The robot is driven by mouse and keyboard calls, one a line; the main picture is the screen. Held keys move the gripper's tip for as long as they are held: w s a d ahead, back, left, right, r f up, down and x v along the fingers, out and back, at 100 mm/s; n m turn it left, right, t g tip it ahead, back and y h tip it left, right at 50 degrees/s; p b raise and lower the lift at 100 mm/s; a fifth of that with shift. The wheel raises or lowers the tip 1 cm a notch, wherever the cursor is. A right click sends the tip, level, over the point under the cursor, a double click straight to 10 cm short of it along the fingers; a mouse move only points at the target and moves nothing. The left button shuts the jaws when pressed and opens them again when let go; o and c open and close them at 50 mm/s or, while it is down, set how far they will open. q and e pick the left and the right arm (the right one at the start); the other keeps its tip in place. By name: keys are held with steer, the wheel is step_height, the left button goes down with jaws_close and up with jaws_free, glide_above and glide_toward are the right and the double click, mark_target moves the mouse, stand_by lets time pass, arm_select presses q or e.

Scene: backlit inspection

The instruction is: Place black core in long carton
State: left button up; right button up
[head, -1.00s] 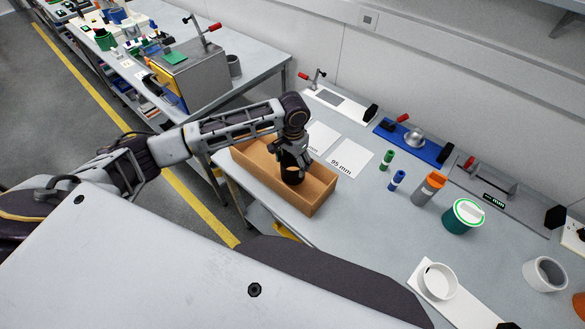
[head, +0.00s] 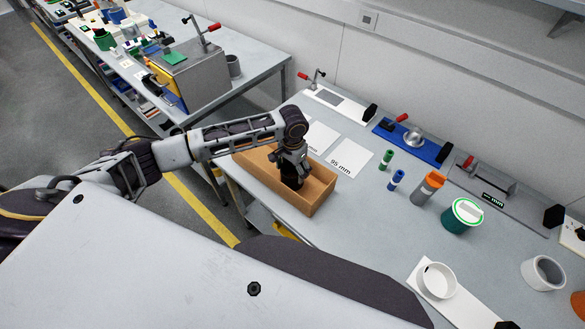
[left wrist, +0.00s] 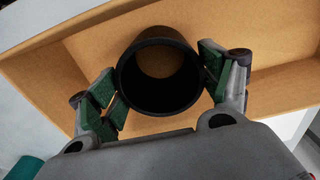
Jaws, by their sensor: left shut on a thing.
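The black core (left wrist: 160,103) is a hollow black cylinder, seen from above in the left wrist view with its open end facing the camera. My left gripper (left wrist: 160,88) is shut on it, with green finger pads against both sides. In the head view, the core (head: 290,178) shows under my left gripper (head: 291,164), within the long carton (head: 318,192). The carton is a long open brown box, also seen around the core in the left wrist view (left wrist: 60,80). Whether the core touches the carton floor I cannot tell. My right gripper is not in view.
White sheets (head: 349,158), one marked 95 mm, lie behind the carton. Green (head: 386,160) and blue (head: 396,180) cylinders, an orange-topped grey one (head: 428,187) and a teal container (head: 462,216) stand to the right. Clamp fixtures line the wall. Free table lies right of the carton.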

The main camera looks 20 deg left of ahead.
arm_select(q)
steer(key=shift+f, duration=0.1)
steer(key=o, duration=1.1)
step_height(320, 180, up, 12)
steer(key=shift+r+b, duration=0.1)
steer(key=shift+b, duration=0.45)
stand_by(0.3)
